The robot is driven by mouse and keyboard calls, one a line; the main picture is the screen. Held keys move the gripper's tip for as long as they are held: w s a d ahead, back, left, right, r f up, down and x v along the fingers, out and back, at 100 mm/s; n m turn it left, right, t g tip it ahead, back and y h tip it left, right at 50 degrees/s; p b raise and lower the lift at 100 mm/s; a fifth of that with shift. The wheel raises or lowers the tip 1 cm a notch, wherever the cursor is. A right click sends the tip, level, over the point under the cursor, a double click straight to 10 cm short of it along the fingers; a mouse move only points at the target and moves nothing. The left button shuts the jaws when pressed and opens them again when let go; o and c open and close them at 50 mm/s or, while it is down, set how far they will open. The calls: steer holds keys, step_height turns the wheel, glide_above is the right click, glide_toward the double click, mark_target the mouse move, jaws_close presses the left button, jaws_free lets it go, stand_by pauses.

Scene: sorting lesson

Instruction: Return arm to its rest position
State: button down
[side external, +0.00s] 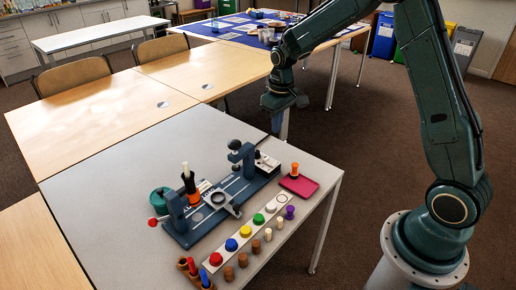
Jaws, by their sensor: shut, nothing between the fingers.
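My gripper (284,102) hangs from my dark green arm at the upper middle of the side external view. It appears in the picture above the far edge of the grey table (110,180), apart from everything on it. It is shut and nothing shows in it. The fingertips are small and dark, so their detail is hard to see.
On the grey table stand a blue-grey fixture (218,200), a white strip (203,275) with several coloured discs, several small pegs, and a pink tray (299,187) with an orange peg. Wooden tables (205,72) and chairs (72,77) stand behind. The table's left part is clear.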

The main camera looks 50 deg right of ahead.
steer(key=s+a+r+t, duration=0.1)
steer(key=s+a+r, duration=0.2)
steer(key=s+r, duration=0.4)
steer(key=s+a+r+t, duration=0.1)
steer(key=s+a+r, duration=0.2)
steer(key=s+r, duration=0.4)
steer(key=s+a+r+t, duration=0.1)
steer(key=s, duration=0.6)
steer(key=s+a+r+t, duration=0.1)
steer(key=s+a+r, duration=0.1)
steer(key=s, duration=0.5)
steer(key=shift+r+t, duration=0.3)
steer(key=shift+t, duration=0.1)
steer(key=shift+s+a, duration=0.1)
